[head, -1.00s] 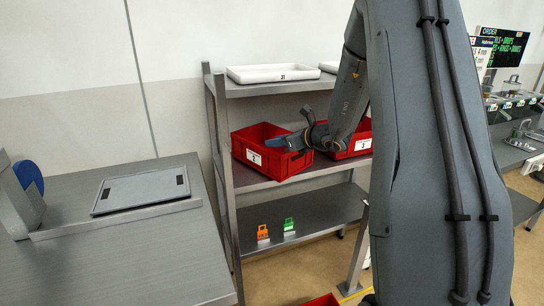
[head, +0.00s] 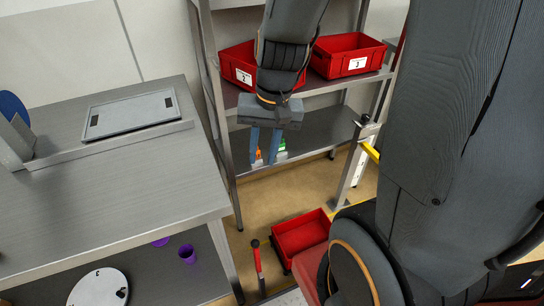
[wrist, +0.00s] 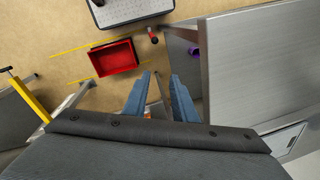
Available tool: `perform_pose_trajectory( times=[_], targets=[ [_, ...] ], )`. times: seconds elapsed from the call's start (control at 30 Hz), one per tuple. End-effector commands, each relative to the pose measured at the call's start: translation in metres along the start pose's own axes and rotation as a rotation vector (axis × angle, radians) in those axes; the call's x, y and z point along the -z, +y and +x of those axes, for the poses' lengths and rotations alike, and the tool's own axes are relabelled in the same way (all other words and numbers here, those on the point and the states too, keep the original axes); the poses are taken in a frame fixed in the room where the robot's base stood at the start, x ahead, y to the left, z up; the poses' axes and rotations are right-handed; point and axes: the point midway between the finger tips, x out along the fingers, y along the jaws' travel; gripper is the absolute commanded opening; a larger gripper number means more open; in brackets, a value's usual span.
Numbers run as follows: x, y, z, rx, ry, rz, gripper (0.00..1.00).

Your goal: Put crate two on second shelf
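Crate two (head: 239,72), red with a white label "2", sits on the shelf rack's middle level (head: 314,85), at its left end. My arm hides its right part. My gripper (head: 264,155) hangs in front of the rack, below crate two's level and clear of it, pointing down. Its two blue fingers are apart with nothing held. The wrist view also shows the open gripper (wrist: 158,92), with floor beyond it.
Red crate "3" (head: 357,64) stands to the right on the same level. Small orange and green (head: 282,150) items sit on the level below. Another red crate (head: 300,237) is on the floor, also in the wrist view (wrist: 115,57). A metal table (head: 100,180) stands left.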

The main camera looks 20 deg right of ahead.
Motion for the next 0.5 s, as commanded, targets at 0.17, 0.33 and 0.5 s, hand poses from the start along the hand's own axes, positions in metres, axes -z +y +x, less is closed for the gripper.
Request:
perform_pose_trajectory(
  times=[0.17,0.33,0.5],
  targets=[
    [-0.017,0.016,-0.005,-0.100,0.040,-0.305,0.25],
    [-0.020,0.021,-0.006,-0.129,0.050,-0.394,0.25],
    [-0.020,0.021,-0.006,-0.129,0.050,-0.393,0.25]
  ],
)
